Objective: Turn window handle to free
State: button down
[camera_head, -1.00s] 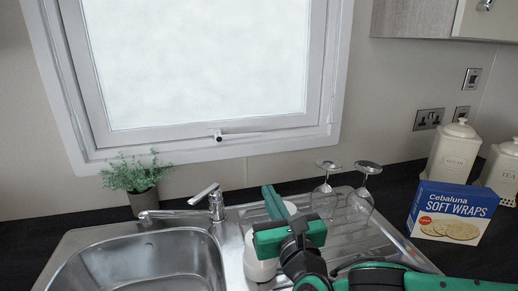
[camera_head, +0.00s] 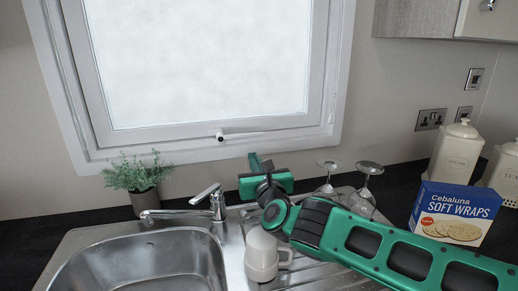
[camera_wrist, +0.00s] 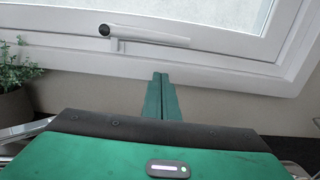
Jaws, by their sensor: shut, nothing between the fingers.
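The window handle (camera_head: 240,132) is a white bar with a dark round end at its left, lying nearly level on the bottom of the white window frame (camera_head: 170,147). In the wrist view the handle (camera_wrist: 150,36) is at the top centre, ahead of and above my fingertips. My gripper (camera_head: 254,156) is below the handle and slightly to its right, apart from it in the wrist view. Its two green fingers (camera_wrist: 161,76) are together with nothing between them. The window looks closed.
The tap (camera_head: 212,200) and sink (camera_head: 150,262) are at left, with a potted plant (camera_head: 132,175) behind. A white mug (camera_head: 262,254) stands on the drainer under my arm. Upturned glasses (camera_head: 363,185) and a wraps box (camera_head: 455,212) are to the right.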

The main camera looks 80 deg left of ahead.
aim_at(241, 138)
jog(key=shift+a+r, duration=0.15)
jog(key=shift+r, duration=0.85)
jog(key=shift+a+r, duration=0.15)
jog(key=shift+r, duration=0.85)
